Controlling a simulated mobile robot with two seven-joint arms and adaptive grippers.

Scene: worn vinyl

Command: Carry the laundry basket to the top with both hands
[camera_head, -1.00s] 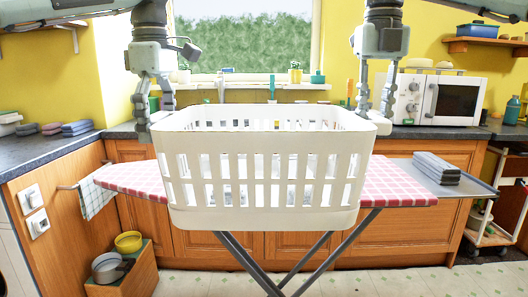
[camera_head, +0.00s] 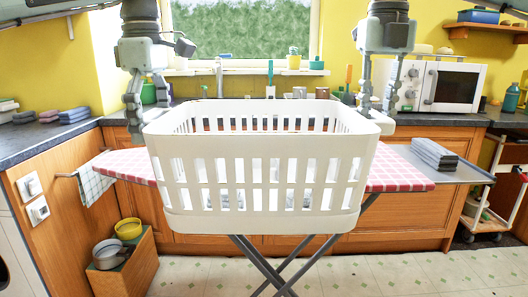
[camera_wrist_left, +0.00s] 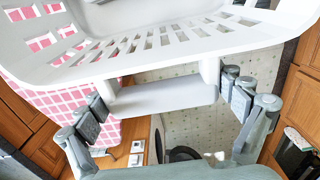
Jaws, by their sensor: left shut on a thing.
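The white slotted laundry basket (camera_head: 262,183) is upright and nearly level in the middle of the head view, in front of the checked ironing board (camera_head: 402,171) and hiding its middle. Whether its base touches the board cannot be seen. My left gripper (camera_head: 140,125) is at the basket's left end. The left wrist view shows its fingers (camera_wrist_left: 165,103) at both ends of the basket's white side handle (camera_wrist_left: 163,97), shut on it. My right gripper (camera_head: 377,108) is at the right end, with its fingertips beside the rim; its grip there is unclear.
A grey folded stack (camera_head: 434,154) lies on the board's right-hand tray. A microwave (camera_head: 450,87) stands on the counter behind. A wooden box (camera_head: 126,268) with pots is on the floor at left, and a white trolley (camera_head: 490,215) is at right. Open floor shows in front.

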